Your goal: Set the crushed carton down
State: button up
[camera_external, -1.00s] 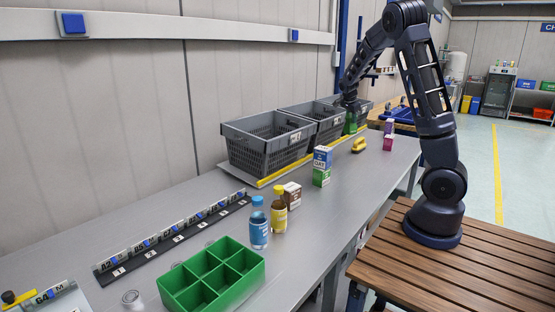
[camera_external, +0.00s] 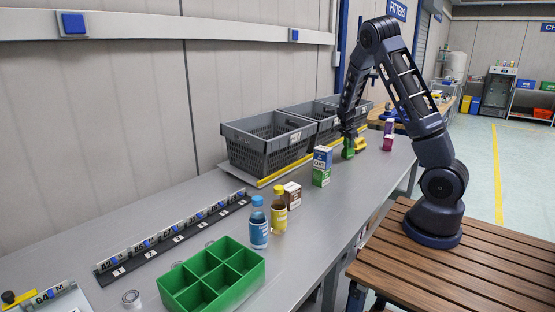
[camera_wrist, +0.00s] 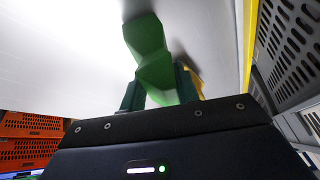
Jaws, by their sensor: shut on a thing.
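The crushed carton is green and bent in the middle; it shows in the wrist view (camera_wrist: 150,55) and in the external view (camera_external: 348,149). My gripper (camera_external: 350,138) is shut on it, with the dark fingers (camera_wrist: 158,90) on both sides of its near end. In the external view the carton is low at the grey table (camera_external: 330,205), in front of the crates; whether it touches the table top I cannot tell. The gripper points down.
Grey crates (camera_external: 262,152) stand along the wall behind a yellow-edged strip. A yellow object (camera_external: 361,145) lies right beside the carton. A blue-green OAT carton (camera_external: 322,166), a brown box (camera_external: 292,194), bottles (camera_external: 259,222) and a green divided tray (camera_external: 213,277) stand nearer. Purple box (camera_external: 388,142) is right.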

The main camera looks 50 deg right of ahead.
jog(key=shift+f, duration=0.3)
jog(key=shift+f, duration=0.15)
jog(key=o, duration=0.9)
jog(key=shift+o, duration=0.2)
